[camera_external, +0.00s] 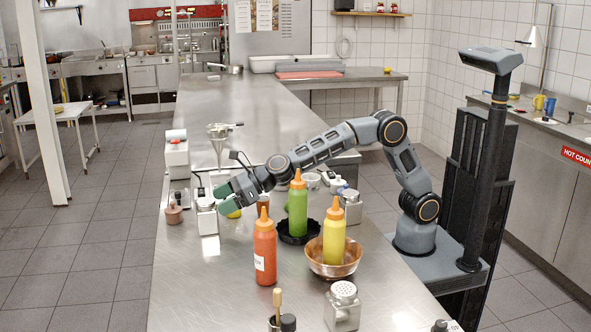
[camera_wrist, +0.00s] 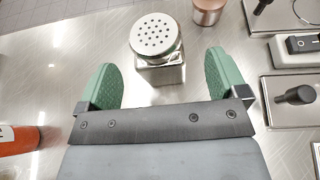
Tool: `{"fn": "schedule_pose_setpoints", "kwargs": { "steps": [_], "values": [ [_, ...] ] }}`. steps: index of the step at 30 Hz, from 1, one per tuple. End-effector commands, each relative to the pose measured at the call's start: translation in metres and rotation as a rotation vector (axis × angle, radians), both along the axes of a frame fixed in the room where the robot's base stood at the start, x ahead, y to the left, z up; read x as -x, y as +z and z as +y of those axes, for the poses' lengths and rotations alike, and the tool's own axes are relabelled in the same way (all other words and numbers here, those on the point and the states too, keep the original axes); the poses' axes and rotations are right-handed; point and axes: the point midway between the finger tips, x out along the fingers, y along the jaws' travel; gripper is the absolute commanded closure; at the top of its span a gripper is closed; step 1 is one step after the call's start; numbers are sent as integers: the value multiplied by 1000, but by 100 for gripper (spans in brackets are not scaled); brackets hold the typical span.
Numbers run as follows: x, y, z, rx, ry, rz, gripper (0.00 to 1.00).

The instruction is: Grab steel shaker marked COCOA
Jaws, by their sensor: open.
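A square steel shaker with a round perforated lid (camera_wrist: 156,38) stands upright just ahead of my gripper (camera_wrist: 161,66) in the wrist view. Its body lies between the lines of the two green fingers, with a gap on each side. My gripper is open and empty. In the external view my gripper (camera_external: 223,197) is beside a steel shaker (camera_external: 207,217) near the counter's left edge. Similar shakers stand right of the green bottle (camera_external: 351,207) and at the front (camera_external: 342,307). I cannot read a COCOA marking on any of them.
Red (camera_external: 265,255), green (camera_external: 297,212) and yellow (camera_external: 334,242) squeeze bottles stand close by; the yellow one is in a copper bowl (camera_external: 318,268). A copper cup (camera_wrist: 208,10) is beyond the shaker. Switch panels (camera_wrist: 298,95) lie at right. The counter's front left is clear.

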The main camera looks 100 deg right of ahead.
Motion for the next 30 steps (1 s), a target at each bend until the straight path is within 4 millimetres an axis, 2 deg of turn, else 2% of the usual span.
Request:
{"fn": "schedule_pose_setpoints", "kwargs": {
  "steps": [4, 15, 25, 30],
  "values": [
    [-8, -3, 1, 1, 0, 1, 8],
    [-46, -18, 6, 1, 0, 2, 8],
    [-49, -20, 6, 1, 0, 1, 8],
    [-49, -20, 6, 1, 0, 1, 25]
  ]
}}
